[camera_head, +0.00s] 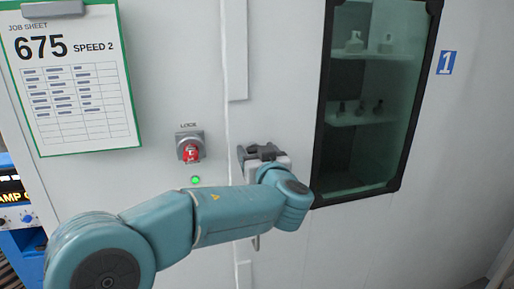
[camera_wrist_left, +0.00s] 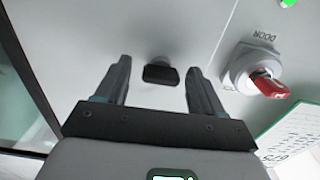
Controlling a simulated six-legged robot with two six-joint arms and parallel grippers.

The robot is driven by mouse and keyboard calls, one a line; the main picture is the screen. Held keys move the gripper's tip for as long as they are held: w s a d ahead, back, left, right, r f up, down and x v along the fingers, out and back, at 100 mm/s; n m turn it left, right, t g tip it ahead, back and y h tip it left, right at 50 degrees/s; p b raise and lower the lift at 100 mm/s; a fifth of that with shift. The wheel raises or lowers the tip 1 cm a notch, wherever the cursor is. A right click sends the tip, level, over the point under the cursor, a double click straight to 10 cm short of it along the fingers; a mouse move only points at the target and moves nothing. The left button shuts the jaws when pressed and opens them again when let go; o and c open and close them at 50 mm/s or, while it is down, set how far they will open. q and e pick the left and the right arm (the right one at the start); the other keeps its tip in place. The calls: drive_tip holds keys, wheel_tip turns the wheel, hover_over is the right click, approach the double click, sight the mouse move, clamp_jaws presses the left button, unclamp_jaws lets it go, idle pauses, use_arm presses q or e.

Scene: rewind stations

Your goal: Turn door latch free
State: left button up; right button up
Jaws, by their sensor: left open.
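The door latch (camera_wrist_left: 160,73) shows in the left wrist view as a small dark, blunt handle on the pale door face. My left gripper (camera_wrist_left: 158,68) is open, with one finger on each side of the latch. Gaps show between the latch and both fingers, and I cannot tell how deep it sits between them. In the head view my left gripper (camera_head: 262,153) is at the door seam, and my gripper and wrist hide most of the latch area. My right gripper is not in view.
A lock switch with a red key (camera_head: 190,153) sits left of the gripper, above a green light (camera_head: 195,180). A dark-framed window (camera_head: 365,110) is to the right. A job sheet (camera_head: 72,85) hangs at upper left. A blue unit (camera_head: 18,205) stands at far left.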

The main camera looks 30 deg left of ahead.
use_arm(q)
drive_tip(key=shift+s+r, duration=0.1)
drive_tip(key=shift+s, duration=0.1)
drive_tip(key=shift+c, duration=1.2)
drive_tip(key=shift+w, duration=0.1)
drive_tip(key=c, duration=0.8)
drive_tip(key=shift+m+b, duration=4.55)
drive_tip(key=shift+m, duration=4.25)
drive_tip(key=shift+d, duration=0.1)
